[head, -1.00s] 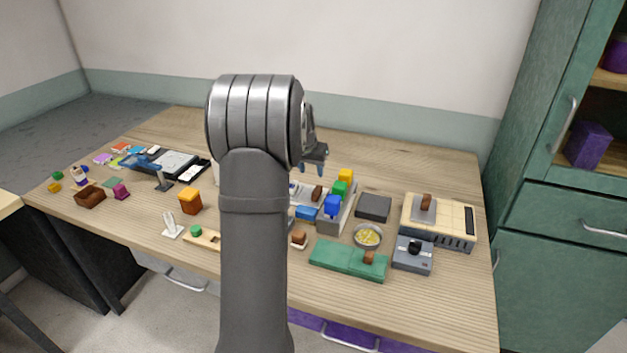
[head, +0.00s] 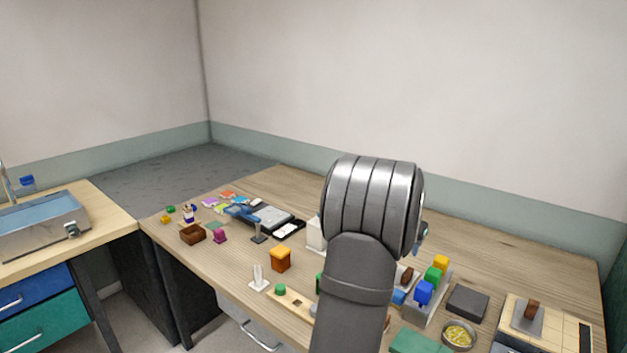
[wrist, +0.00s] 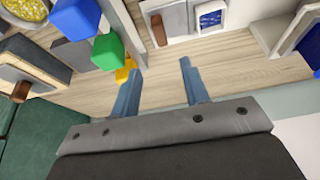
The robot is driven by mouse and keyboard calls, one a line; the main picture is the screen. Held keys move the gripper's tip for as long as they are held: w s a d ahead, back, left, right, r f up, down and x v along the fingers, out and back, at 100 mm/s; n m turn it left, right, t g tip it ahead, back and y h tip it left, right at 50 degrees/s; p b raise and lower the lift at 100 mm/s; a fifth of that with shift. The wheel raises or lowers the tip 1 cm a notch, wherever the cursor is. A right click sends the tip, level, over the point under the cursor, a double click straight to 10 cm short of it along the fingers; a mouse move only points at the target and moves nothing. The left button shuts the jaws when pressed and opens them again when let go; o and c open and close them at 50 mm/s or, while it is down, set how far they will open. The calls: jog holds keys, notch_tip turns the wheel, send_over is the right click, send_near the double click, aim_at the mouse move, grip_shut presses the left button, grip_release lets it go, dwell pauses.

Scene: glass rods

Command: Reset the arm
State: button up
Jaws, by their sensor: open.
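My gripper (wrist: 158,92) shows in the wrist view with its two blue-grey fingers apart and nothing between them. Wood tabletop shows between and beyond the fingertips. In the head view my arm covers the middle of the table, and the gripper is almost wholly hidden behind it. A yellow block, a green block (head: 432,275) and a blue block (head: 424,292) stand in a row on a grey holder right of my arm. No glass rods can be made out.
A dark grey box (head: 467,302), a bowl of yellow bits (head: 458,335) and a beige device (head: 555,325) stand at the right. An orange box (head: 280,259), a brown box (head: 193,234) and small items lie left. The table's back right is clear.

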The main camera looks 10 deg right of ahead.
jog(key=x, duration=1.4)
jog(key=shift+w+d+f, duration=0.1)
jog(key=shift+w+f, duration=0.1)
jog(key=shift+f, duration=0.15)
jog(key=v, duration=1.7)
jog(key=shift+r, duration=0.2)
jog(key=shift+s, duration=0.15)
